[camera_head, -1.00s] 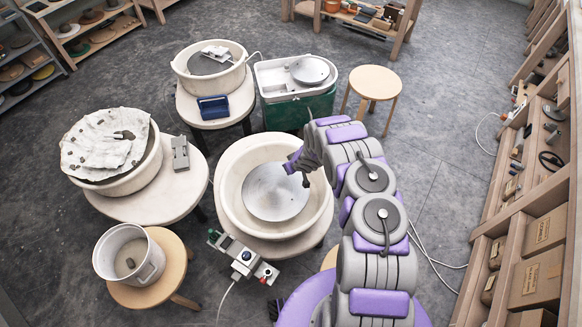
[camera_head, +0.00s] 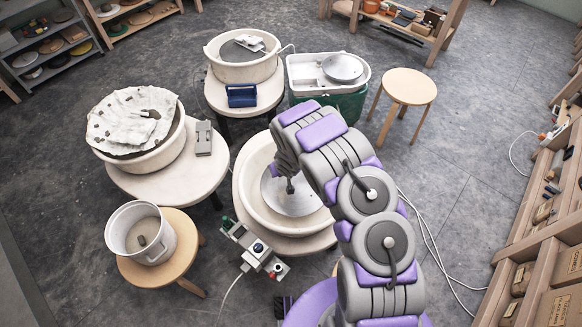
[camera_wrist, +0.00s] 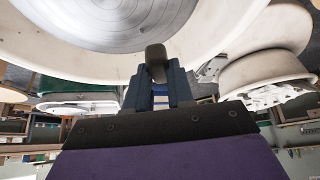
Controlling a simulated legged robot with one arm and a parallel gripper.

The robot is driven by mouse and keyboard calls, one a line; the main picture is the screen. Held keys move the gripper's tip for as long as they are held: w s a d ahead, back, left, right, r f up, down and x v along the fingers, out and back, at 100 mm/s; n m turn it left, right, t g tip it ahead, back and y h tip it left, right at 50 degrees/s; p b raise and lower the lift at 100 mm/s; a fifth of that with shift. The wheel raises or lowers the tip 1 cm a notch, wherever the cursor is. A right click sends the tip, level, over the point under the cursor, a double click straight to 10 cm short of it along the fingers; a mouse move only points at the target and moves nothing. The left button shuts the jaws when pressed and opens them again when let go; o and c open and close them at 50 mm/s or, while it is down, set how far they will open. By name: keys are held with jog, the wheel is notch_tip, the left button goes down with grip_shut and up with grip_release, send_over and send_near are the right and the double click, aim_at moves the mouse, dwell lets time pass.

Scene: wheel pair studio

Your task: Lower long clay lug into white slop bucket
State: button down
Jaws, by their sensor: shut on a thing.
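The white slop bucket (camera_head: 118,233) stands upright on a round wooden stool at the lower left. A small grey-brown lump (camera_head: 142,241) shows inside it. My gripper (camera_wrist: 153,88) is shut on a dark grey-brown clay lug (camera_wrist: 155,60), whose rounded end sticks out beyond the fingertips in the wrist view. In the head view the dark tip (camera_head: 290,186) at my arm's end is over the wheel head (camera_head: 300,200), well right of the bucket. The jaws are small there, and the lug's lower part is hard to make out.
A wheel basin (camera_head: 248,195) lies beneath my arm, with a control box (camera_head: 250,244) between it and the bucket. A cloth-covered basin (camera_head: 135,120) stands behind the bucket. A back wheel (camera_head: 228,65), stool (camera_head: 409,85) and right shelving (camera_head: 535,235) surround open floor.

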jog(key=s+a+r+b, duration=0.1)
jog(key=s+a, duration=0.5)
jog(key=a, duration=1.1)
jog(key=s+a+r+b, duration=0.1)
jog(key=s+a+b, duration=0.2)
jog(key=a, duration=1.5)
jog(key=s+a+b, duration=0.2)
jog(key=s+a, duration=0.7)
jog(key=a, duration=0.9)
jog(key=shift+r+b, duration=0.35)
jog(key=shift+r, duration=0.05)
jog(key=shift+s, duration=0.1)
jog(key=shift+w+a, duration=0.1)
jog(key=shift+w, duration=0.25)
jog(key=shift+f, duration=0.1)
